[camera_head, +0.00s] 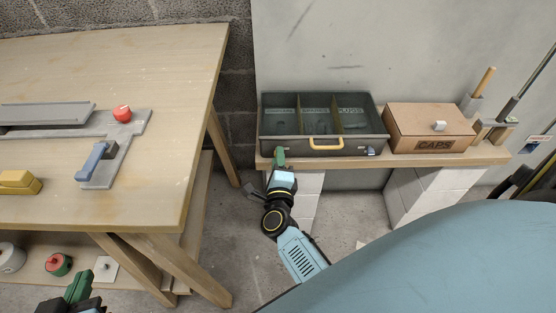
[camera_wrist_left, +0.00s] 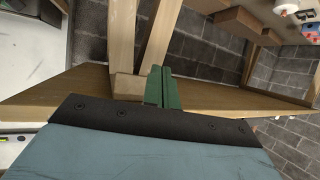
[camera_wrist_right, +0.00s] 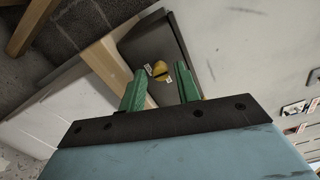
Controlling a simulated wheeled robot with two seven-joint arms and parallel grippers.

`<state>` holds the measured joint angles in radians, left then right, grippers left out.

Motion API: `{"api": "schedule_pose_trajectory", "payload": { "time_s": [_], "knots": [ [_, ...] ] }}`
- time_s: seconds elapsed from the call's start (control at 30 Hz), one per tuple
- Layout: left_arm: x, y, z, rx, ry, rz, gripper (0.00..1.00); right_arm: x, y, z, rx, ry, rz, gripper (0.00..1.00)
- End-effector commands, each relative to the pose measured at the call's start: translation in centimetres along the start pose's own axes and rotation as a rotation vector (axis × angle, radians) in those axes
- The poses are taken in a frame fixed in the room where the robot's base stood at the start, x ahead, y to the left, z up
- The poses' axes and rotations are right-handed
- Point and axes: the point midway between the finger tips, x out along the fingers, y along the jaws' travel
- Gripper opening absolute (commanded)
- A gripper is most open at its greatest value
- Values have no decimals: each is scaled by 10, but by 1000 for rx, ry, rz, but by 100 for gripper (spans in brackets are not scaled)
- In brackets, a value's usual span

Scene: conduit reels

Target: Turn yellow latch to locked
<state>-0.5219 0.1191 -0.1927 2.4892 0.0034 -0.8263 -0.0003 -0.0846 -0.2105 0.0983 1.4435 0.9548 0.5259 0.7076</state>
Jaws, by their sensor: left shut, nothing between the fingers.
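The yellow latch (camera_wrist_right: 160,70) shows in the right wrist view on the dark face of the case (camera_wrist_right: 156,40), with small pale labels beside it that I cannot read. My right gripper (camera_wrist_right: 160,88) is open, with its green fingers on either side of the latch in that view; contact cannot be told.
The case stands open on a wooden shelf (camera_head: 410,161), with a yellow handle (camera_head: 326,144) in front. A cardboard CAPS box (camera_head: 430,127) is to its right. The workbench (camera_head: 170,70) at left holds a blue lever (camera_head: 96,161), red knob (camera_head: 122,113) and yellow block (camera_head: 19,182).

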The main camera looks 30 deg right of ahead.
Motion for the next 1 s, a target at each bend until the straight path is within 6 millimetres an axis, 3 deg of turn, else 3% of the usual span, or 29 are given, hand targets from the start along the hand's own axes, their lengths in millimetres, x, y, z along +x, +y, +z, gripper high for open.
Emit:
{"api": "schedule_pose_trajectory", "payload": {
  "time_s": [0.47, 0.67, 1.0],
  "knots": [
    [-2, 0, 5, -1, -36, -1, 0, -8, 0, 0, -3, 1, 0, 40],
    [-11, -6, 35, -3, -219, -16, 0, -38, -1, -1, -3, 1, 2, 40],
    [-44, -17, 89, -13, -560, -45, 0, -105, -1, 0, -3, 0, 2, 40]
  ]
}}
